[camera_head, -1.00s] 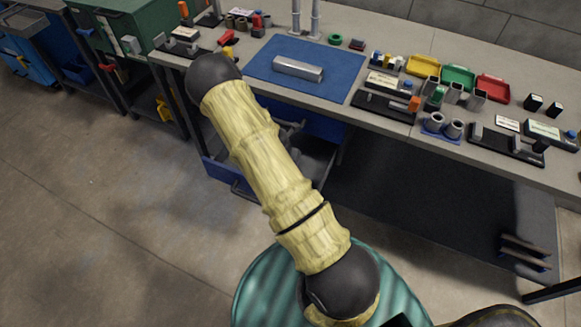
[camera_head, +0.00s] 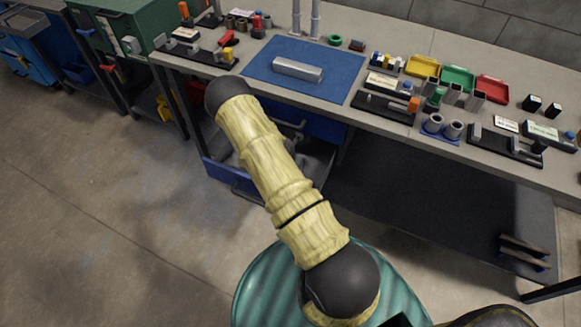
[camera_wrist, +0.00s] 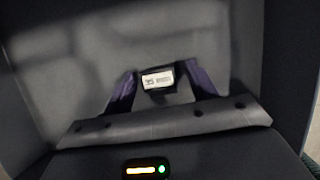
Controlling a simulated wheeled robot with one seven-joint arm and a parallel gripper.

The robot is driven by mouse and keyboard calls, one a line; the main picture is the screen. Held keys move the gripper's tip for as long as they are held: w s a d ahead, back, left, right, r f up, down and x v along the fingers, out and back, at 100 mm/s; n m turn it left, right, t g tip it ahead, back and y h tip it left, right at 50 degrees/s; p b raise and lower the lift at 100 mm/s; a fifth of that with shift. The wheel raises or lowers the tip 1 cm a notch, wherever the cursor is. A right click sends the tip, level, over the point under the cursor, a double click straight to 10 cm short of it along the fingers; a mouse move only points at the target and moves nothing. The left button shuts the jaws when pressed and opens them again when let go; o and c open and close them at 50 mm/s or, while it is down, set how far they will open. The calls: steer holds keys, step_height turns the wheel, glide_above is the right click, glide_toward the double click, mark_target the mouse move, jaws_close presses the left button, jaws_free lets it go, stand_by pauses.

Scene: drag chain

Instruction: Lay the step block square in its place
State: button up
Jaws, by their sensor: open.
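A silver oblong block (camera_head: 297,69) lies on the blue mat (camera_head: 335,86) on the workbench, slightly askew to the picture. It may be the step block; no step in its shape can be made out. My gripper is hidden in the head view. In the wrist view my gripper (camera_wrist: 160,72) is open, with two dark purplish fingers apart. A small dark piece with a white label (camera_wrist: 157,80) shows between the fingers; I cannot tell whether it is held apart from or fixed to anything. The block cannot be recognised in the wrist view.
A black fixture (camera_head: 200,51) stands left of the mat, and another black fixture (camera_head: 386,107) stands right of it. Yellow, green and red trays (camera_head: 459,77) line the back right. Two grey posts (camera_head: 305,18) stand behind the mat. Blue drawers are below the bench.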

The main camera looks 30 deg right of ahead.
steer(key=shift+f, duration=0.1)
stand_by(0.4)
jaws_close()
step_height(320, 180, up, 10)
steer(key=p, duration=0.7)
steer(key=shift+w, duration=0.1)
stand_by(0.5)
